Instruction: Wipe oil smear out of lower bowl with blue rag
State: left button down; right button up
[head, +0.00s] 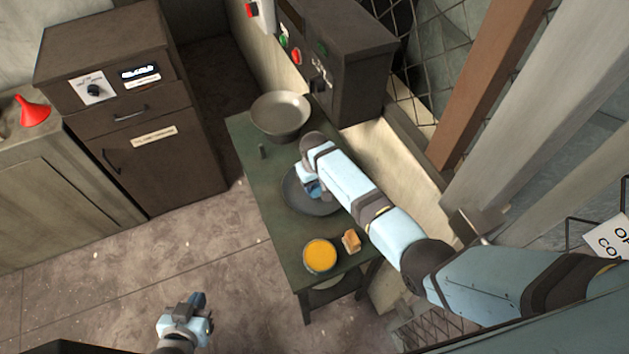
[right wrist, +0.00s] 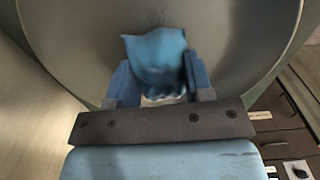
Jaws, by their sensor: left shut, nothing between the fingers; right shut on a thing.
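The lower bowl (head: 325,208) is a dark grey dish on the green table, partly covered by my right arm in the head view. Its grey inner wall (right wrist: 70,40) fills most of the right wrist view. My right gripper (head: 311,189) is down inside this bowl. Its fingers are shut on the blue rag (right wrist: 155,55), which sticks out beyond the fingertips against the bowl's inside. I cannot tell how firmly the rag touches. No oil smear can be made out clearly; a dark patch beside the rag may be shadow. My left gripper (head: 198,303) is shut and empty, low over the floor.
Another grey bowl (head: 281,115) sits at the table's far end, near a dark control box (head: 345,75). A round container of orange stuff (head: 320,255) and a small tan-orange block (head: 351,241) stand on the green table (head: 262,185) at the near end. Floor left is clear.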

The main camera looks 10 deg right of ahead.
jog(key=shift+w+r+p, duration=0.1)
jog(key=shift+r+p, duration=0.3)
jog(key=shift+r, duration=0.45)
jog(key=shift+r+b, duration=0.15)
jog(key=shift+b, duration=0.2)
jog(key=shift+r, duration=1.6)
jog(key=shift+r, duration=0.1)
jog(key=shift+r, duration=1.45)
jog(key=shift+a, duration=0.1)
